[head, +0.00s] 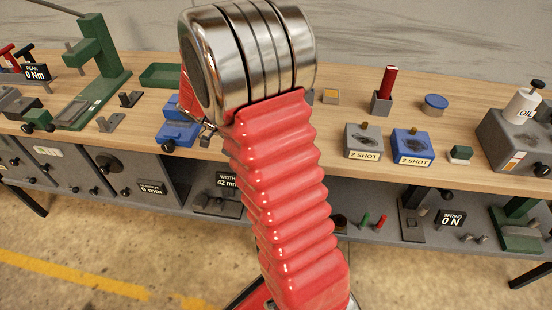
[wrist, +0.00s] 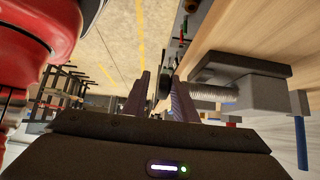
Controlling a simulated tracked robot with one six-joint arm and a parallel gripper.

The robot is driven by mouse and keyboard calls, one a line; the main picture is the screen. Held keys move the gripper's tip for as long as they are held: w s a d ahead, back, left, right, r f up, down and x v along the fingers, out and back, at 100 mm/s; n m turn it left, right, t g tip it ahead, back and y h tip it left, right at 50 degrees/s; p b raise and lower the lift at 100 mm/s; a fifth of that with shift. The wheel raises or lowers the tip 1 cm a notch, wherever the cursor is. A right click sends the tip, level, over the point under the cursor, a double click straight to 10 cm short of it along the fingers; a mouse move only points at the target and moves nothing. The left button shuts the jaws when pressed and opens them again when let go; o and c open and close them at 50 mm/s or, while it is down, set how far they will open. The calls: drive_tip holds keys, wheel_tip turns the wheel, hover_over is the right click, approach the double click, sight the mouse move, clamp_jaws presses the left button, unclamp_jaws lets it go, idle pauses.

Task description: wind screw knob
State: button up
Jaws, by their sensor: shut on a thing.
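In the wrist view, my gripper (wrist: 158,90) has its two dark fingers on either side of a black knob (wrist: 166,83), shut on it. The knob sits at the end of a silver threaded screw (wrist: 212,92). The screw runs right into a grey clamp or vise body (wrist: 250,92) at the bench edge. In the head view, my red arm hides most of my gripper and its contact. A blue vise (head: 181,131) with a black knob (head: 168,147) shows just left of the arm. I cannot tell whether this is the held knob.
The wooden bench (head: 340,108) holds a green press (head: 100,60), two "2 SHOT" boxes, the blue one (head: 411,146) at right, and an oil bottle (head: 522,106). A "WIDTH 42 mm" display (head: 228,181) is below the bench edge. Open floor (head: 120,250) lies in front.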

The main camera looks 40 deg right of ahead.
drive_tip(key=shift+o, duration=0.6)
drive_tip(key=g+h, duration=0.1)
drive_tip(key=g, duration=0.1)
drive_tip(key=f+g+h, duration=0.1)
drive_tip(key=shift+s+a+f+g+h, duration=0.1)
drive_tip(key=shift+s+a+g+h, duration=0.05)
drive_tip(key=shift+a+g+h, duration=0.15)
drive_tip(key=shift+o, duration=0.7)
drive_tip(key=shift+d+f+g+h, duration=0.1)
drive_tip(key=shift+f+g+h, duration=0.15)
drive_tip(key=shift+g+h, duration=0.95)
drive_tip(key=shift+g, duration=0.3)
drive_tip(key=o, duration=0.5)
drive_tip(key=shift+c, duration=1.4)
drive_tip(key=shift+r, duration=0.15)
wheel_tip(320, 180, up, 10)
drive_tip(key=shift+d, duration=0.15)
